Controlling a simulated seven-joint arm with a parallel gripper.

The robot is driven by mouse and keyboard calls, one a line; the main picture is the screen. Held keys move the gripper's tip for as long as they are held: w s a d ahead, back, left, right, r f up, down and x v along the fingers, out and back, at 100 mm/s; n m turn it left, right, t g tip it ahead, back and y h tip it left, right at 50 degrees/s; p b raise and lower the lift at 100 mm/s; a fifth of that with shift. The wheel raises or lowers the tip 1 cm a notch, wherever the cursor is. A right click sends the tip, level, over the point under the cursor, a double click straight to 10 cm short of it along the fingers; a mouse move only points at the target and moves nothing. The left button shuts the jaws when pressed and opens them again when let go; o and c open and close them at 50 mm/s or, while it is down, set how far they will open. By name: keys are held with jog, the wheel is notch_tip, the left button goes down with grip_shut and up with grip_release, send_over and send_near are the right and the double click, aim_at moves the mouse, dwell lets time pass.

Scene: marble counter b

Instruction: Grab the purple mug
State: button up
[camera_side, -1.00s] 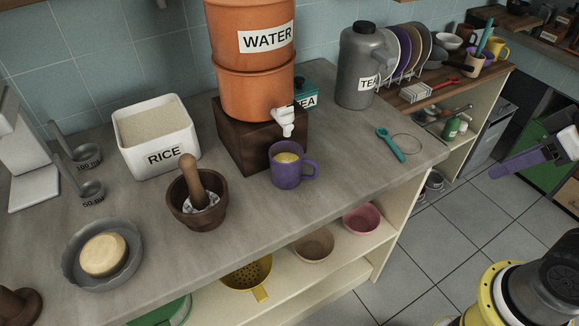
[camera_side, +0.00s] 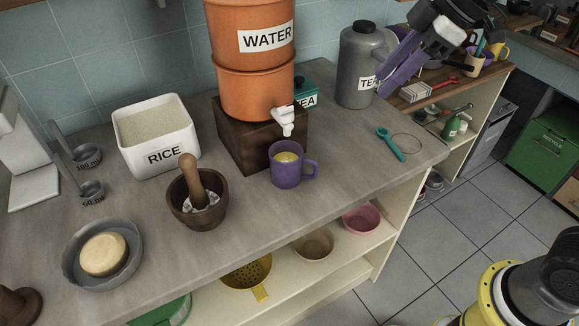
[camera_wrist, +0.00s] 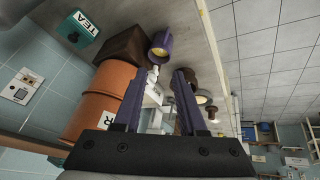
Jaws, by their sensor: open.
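The purple mug (camera_side: 286,168) stands upright on the counter, just in front of the dispenser's white tap, with its handle to the right. Something yellowish shows inside it. In the wrist view the mug (camera_wrist: 160,46) is ahead of the fingers, near the top middle. My gripper (camera_side: 388,88) is up at the right in the side view, in front of the grey tea urn and well apart from the mug. Its two purple fingers also show in the wrist view (camera_wrist: 183,88), spread with nothing held between them.
The orange water dispenser (camera_side: 254,90) on its dark block (camera_side: 237,143) stands directly behind the mug. A wooden mortar (camera_side: 197,214) is at its left. A teal spoon (camera_side: 390,144) and the grey urn (camera_side: 356,75) are at its right. The counter between mug and spoon is clear.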

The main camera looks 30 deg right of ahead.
jog(key=w+a+f+n+g, duration=0.2)
jog(key=w+a+f, duration=0.4)
jog(key=w+a, duration=0.1)
send_over(291, 187)
jog(key=shift+g, duration=0.4)
jog(key=shift+f, duration=8)
grip_shut()
jog(key=shift+y, duration=0.3)
